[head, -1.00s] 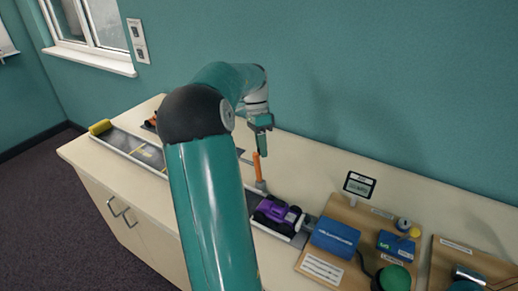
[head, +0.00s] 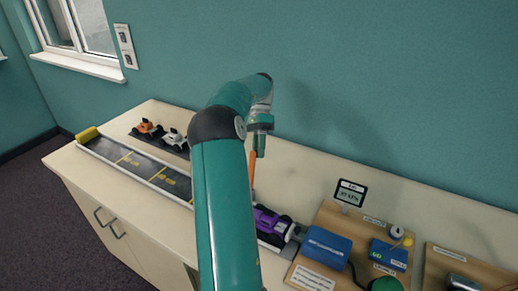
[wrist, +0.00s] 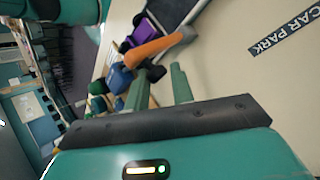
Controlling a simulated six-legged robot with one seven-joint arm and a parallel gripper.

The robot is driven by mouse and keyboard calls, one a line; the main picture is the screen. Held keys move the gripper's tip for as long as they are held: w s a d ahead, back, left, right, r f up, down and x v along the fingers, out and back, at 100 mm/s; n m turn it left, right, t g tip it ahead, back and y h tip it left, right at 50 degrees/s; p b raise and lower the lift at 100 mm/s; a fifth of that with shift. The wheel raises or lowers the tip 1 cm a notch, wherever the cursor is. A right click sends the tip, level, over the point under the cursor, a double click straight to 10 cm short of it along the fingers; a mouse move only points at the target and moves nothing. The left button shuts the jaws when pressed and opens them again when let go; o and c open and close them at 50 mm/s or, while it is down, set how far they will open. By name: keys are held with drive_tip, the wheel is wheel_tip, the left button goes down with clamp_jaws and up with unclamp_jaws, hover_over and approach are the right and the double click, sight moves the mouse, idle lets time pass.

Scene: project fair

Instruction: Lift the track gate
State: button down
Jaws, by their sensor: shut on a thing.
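The orange bar of the track gate (head: 252,167) stands upright over the track (head: 143,168), partly hidden behind my arm. It also shows in the wrist view (wrist: 155,48), rising from a pale grey mount. My gripper (head: 259,156) points down at the bar's upper end and is shut on it; in the wrist view my fingers (wrist: 158,72) sit a little apart at the bar's end. The exact contact is hard to see. A purple car (head: 268,222) sits on the track just right of the gate. The gate's base is hidden in the head view.
An orange car (head: 146,127) and a white car (head: 173,138) stand on a dark pad behind the track. A yellow block (head: 88,134) closes the track's far left end. Boards with a blue box (head: 325,245) and a small display (head: 350,193) lie to the right.

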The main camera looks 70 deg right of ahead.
drive_tip(key=shift+w+d+f, duration=0.2)
drive_tip(key=shift+w, duration=0.2)
drive_tip(key=c, duration=1.5)
unclamp_jaws()
drive_tip(key=shift+c, duration=0.2)
drive_tip(key=shift+o, duration=1.3)
drive_tip(key=shift+w+d+f, duration=0.15)
drive_tip(key=shift+d+f, duration=0.05)
drive_tip(key=shift+d, duration=0.05)
drive_tip(key=shift+s+a+r, duration=0.2)
drive_tip(key=shift+s, duration=0.15)
drive_tip(key=shift+r, duration=0.1)
